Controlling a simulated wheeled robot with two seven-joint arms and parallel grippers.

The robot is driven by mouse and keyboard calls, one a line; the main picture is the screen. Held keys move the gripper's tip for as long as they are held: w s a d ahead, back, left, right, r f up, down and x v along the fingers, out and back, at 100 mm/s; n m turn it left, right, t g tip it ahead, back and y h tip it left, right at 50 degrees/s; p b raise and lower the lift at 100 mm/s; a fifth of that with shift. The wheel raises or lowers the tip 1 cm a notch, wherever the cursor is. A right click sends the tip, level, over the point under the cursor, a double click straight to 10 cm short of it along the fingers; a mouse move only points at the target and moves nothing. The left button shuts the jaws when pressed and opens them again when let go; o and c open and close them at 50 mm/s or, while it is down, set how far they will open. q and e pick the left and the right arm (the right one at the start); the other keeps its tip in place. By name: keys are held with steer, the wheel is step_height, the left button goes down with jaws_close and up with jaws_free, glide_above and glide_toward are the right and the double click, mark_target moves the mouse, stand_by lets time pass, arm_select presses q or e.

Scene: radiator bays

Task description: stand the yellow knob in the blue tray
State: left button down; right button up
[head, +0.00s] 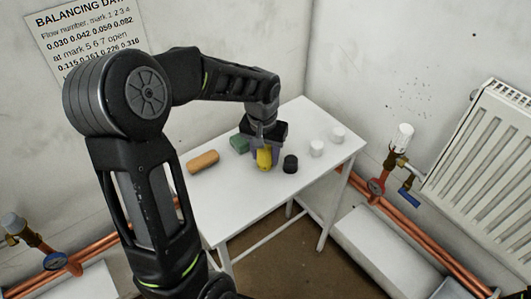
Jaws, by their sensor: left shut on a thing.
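The yellow knob (264,159) is between the fingers of my left gripper (262,149), over the white table or touching its top; I cannot tell which. The gripper points down and is shut on the knob, and its fingers hide part of it. I cannot make out a blue tray for certain. A grey-blue open box edge (455,274) shows at the lower right, cut by the frame. My right gripper is not in view.
A radiator (490,150) and a valve with a white head (402,137) are on the right. The table's front is clear.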

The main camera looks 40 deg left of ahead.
mark_target(264, 149)
arm_select(q)
steer(key=shift+f, duration=0.1)
steer(key=shift+f, duration=0.15)
steer(key=c, duration=0.8)
jaws_free()
steer(key=r, duration=0.4)
steer(key=s+r, duration=0.1)
steer(key=r, duration=0.7)
steer(key=shift+s+d+r, duration=0.15)
steer(key=shift+d+r, duration=0.05)
steer(key=shift+r, duration=0.05)
steer(key=shift+o, duration=0.2)
